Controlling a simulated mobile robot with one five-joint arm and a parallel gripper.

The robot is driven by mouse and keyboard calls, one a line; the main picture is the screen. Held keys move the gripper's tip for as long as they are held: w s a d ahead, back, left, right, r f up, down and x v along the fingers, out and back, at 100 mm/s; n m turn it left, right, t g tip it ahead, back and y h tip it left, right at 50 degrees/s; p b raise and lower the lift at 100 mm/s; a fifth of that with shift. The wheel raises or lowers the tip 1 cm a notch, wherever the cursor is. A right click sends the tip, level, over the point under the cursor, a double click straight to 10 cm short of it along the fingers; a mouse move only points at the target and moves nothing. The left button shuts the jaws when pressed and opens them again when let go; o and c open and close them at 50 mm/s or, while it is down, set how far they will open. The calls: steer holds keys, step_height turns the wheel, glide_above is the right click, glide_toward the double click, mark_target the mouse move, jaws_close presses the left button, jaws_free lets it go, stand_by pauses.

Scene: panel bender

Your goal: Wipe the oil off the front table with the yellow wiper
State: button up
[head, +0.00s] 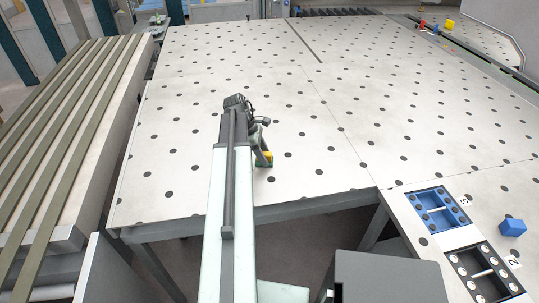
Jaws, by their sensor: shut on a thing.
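The front table (215,100) is a broad pale surface with rows of black dots, seen in the head view. My arm reaches forward over its near left part. My gripper (262,150) is low over the table near its front edge and is shut on the yellow wiper (268,155). Only a small yellow and green part of the wiper shows beside the fingers, at or close to the table surface; I cannot tell whether it touches. The arm hides part of the table. I cannot make out any oil among the dots.
A blue tray (437,208) marked 3, a dark tray (484,273) marked 2 and a blue block (512,228) lie at the right. Small red (423,25) and yellow (449,26) items are at the far right. A slatted bench (62,130) stands left. The table middle is clear.

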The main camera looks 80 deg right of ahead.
steer(key=shift+w+a, duration=0.75)
steer(key=shift+w, duration=1.15)
steer(key=shift+w+a, duration=0.7)
steer(key=shift+w, duration=1.2)
steer(key=shift+w+a, duration=0.75)
steer(key=shift+w, duration=1.15)
steer(key=shift+w+d+f, duration=0.1)
steer(key=shift+w+d, duration=0.2)
steer(key=shift+d, duration=0.55)
steer(key=shift+s+d, duration=0.65)
steer(key=shift+s, duration=1.05)
steer(key=shift+s+d, duration=0.7)
steer(key=shift+s, duration=1.05)
steer(key=shift+s+d, duration=0.65)
steer(key=shift+s, duration=1.05)
steer(key=shift+s+d+f, duration=0.1)
steer(key=shift+s+d, duration=0.2)
steer(key=shift+s, duration=0.55)
steer(key=shift+s+d, duration=0.3)
steer(key=shift+s, duration=0.5)
step_height(320, 180, up, 6)
steer(key=p, duration=0.5)
steer(key=shift+p, duration=0.35)
